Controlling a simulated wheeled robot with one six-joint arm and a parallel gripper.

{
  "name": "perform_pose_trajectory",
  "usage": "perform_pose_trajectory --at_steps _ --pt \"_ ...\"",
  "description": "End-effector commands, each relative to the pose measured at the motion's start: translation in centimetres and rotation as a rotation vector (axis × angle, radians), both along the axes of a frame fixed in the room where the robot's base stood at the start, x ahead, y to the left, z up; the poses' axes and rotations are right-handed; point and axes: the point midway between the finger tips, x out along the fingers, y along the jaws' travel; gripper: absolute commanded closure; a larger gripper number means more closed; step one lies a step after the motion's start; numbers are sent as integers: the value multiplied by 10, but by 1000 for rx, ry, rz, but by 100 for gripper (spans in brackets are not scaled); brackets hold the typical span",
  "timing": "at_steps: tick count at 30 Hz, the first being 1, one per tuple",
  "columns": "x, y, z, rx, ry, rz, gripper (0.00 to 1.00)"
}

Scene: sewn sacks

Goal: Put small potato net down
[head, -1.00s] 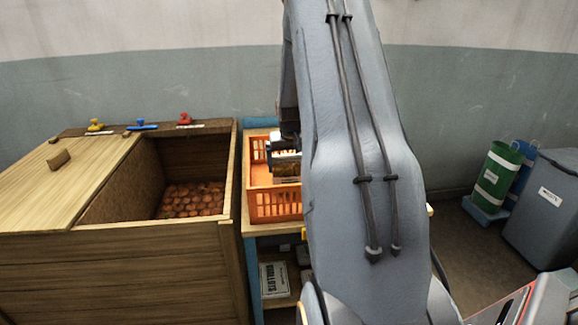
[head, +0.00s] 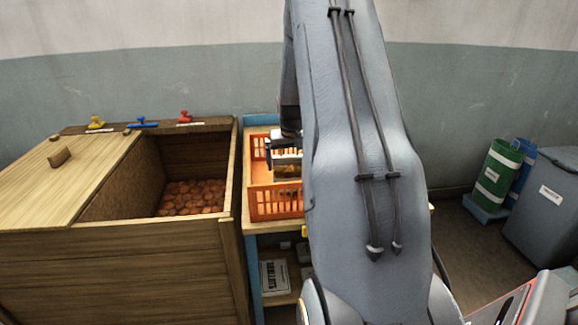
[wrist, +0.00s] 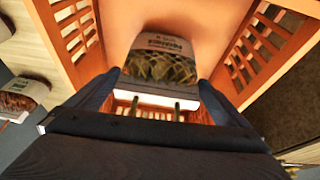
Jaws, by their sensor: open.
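The small potato net (wrist: 160,62), with a white printed label and potatoes showing through mesh, is in the orange crate (wrist: 85,48) in the wrist view. It lies between the spread fingers of my gripper (wrist: 160,88), which is open. I cannot tell whether a finger still touches it. In the head view the net (head: 288,171) shows inside the crate (head: 276,203), below my gripper (head: 285,146). My arm hides the crate's right part.
A wooden bin (head: 120,265) with loose potatoes (head: 192,198) stands left of the crate's table (head: 263,121). Another labelled bag (wrist: 24,97) lies outside the crate at left in the wrist view. Green and grey bins (head: 555,205) stand at far right.

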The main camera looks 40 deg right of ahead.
Motion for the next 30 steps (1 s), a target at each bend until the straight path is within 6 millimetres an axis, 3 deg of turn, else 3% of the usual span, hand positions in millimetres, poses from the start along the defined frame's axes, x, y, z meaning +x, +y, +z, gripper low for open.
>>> perform_pose_trajectory --at_steps 15,25,28,30 --pt "-25 17 82 -2 -3 0 0" --pt "-32 23 99 1 1 2 0" --pt "-33 45 96 8 10 27 0" --pt "-38 80 90 20 27 69 0"
